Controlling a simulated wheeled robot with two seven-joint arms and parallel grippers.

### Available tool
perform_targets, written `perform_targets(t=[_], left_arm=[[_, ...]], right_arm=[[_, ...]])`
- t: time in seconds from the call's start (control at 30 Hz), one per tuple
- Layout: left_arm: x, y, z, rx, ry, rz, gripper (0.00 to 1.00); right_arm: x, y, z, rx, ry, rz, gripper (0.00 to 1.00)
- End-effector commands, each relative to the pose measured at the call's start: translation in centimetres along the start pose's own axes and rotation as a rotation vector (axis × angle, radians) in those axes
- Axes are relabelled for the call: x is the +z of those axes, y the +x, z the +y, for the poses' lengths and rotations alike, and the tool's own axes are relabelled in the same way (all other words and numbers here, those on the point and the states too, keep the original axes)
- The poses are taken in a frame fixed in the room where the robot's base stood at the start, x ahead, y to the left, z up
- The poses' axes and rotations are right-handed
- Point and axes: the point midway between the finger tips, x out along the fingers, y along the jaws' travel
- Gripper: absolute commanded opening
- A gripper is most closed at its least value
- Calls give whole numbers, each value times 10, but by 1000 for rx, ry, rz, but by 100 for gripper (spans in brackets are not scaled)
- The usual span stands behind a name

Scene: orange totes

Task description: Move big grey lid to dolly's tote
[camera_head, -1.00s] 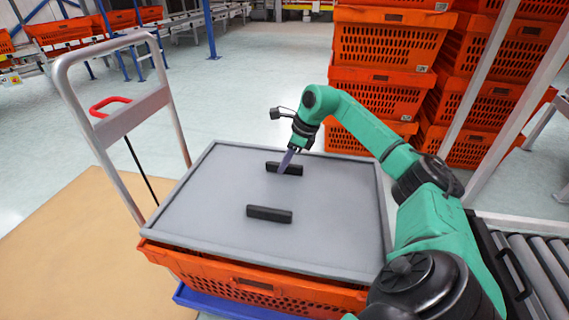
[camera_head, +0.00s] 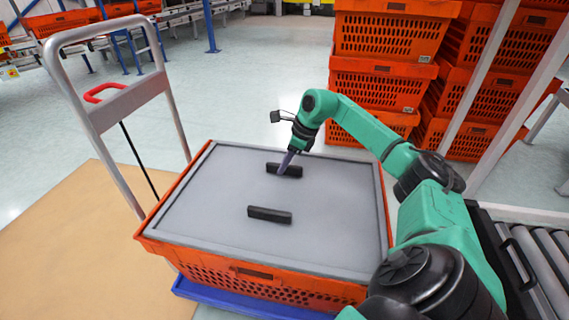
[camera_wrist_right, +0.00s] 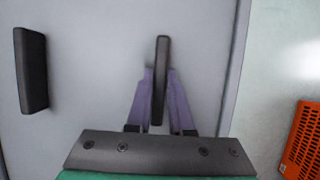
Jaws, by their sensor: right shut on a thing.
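The big grey lid (camera_head: 225,200) lies on top of the orange tote (camera_head: 205,262), which stands on the blue dolly (camera_head: 240,300) with a metal push handle. The lid looks level and seated inside the tote's rim. It has two black handles, a far one (camera_head: 290,170) and a near one (camera_head: 269,214). My right gripper (camera_head: 286,164) is shut on the far handle. In the right wrist view the purple fingers (camera_wrist_right: 160,100) close on both sides of that handle (camera_wrist_right: 162,55), and the other handle (camera_wrist_right: 31,70) is free at the left. My left gripper is not in view.
Stacked orange totes (camera_head: 385,80) stand behind on the right, beside grey posts. A roller conveyor (camera_head: 545,255) is at the lower right. The dolly's push handle (camera_head: 125,103) rises at the left. Open floor lies behind the tote.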

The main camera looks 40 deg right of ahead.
Motion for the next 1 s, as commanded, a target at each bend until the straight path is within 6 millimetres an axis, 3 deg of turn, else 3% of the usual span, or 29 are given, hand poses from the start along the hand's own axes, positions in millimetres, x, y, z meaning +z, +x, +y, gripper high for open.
perform_targets(t=[0.4,0.43,0.5,0.53,0.83,1.0], left_arm=[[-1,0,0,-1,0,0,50],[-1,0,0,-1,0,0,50],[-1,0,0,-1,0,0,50],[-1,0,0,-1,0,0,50],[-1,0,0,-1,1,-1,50],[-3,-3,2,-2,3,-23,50]], right_arm=[[-2,5,0,2,1,1,0],[-2,6,1,3,1,1,23],[-2,6,1,3,1,2,50],[-2,6,1,3,1,2,55],[-3,6,0,1,0,3,55],[-2,-13,-1,-2,0,2,55]])
